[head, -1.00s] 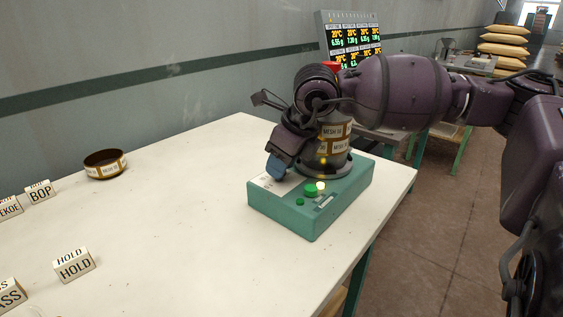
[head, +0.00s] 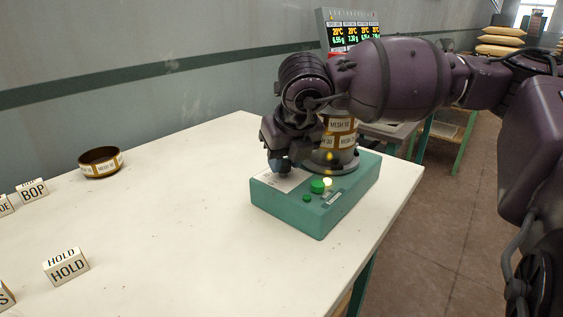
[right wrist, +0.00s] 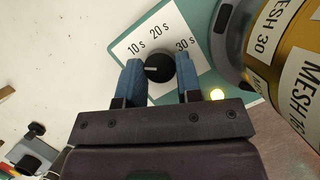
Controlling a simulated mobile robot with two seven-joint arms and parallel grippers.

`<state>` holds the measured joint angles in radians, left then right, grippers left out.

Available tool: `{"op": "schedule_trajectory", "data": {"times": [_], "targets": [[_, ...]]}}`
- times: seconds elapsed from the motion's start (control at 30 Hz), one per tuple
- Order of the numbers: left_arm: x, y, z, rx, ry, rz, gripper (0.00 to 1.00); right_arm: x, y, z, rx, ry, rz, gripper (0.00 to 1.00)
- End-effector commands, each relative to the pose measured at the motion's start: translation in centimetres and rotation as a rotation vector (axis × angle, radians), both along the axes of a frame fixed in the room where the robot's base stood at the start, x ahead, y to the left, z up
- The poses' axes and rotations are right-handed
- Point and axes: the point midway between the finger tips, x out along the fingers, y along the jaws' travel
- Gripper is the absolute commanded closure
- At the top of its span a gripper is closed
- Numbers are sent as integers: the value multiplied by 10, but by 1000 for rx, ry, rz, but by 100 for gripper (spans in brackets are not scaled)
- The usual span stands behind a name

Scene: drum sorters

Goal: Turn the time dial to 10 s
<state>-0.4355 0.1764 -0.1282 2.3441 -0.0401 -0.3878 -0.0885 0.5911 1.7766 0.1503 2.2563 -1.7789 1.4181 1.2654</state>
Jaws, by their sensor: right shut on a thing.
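The time dial (right wrist: 160,72) is a round black knob with a white pointer line. It sits on a white plate (right wrist: 178,22) marked 10 s, 20 s and 30 s. The pointer aims left in the right wrist view, somewhat below the direction of the 10 s mark. My right gripper (right wrist: 159,60) is shut on the dial, one blue finger on each side. In the head view the right gripper (head: 280,164) is down at the left end of the green sorter base (head: 290,208), hiding the dial. My left gripper is not in view.
A stack of mesh sieves (head: 341,128) stands on the sorter base, close beside my right gripper. A green button (head: 317,186) and a lit lamp are on the base. A loose sieve pan (head: 100,162) and label blocks (head: 66,266) lie left; the table between is clear.

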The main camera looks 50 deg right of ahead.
Motion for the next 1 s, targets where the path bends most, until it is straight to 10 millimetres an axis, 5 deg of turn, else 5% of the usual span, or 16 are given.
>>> {"op": "schedule_trajectory", "data": {"times": [0.5,1.0], "targets": [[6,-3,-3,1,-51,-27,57,2,2,-4,0,5,-341,91],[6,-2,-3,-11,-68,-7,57,1,2,-1,2,3,-408,91]]}}
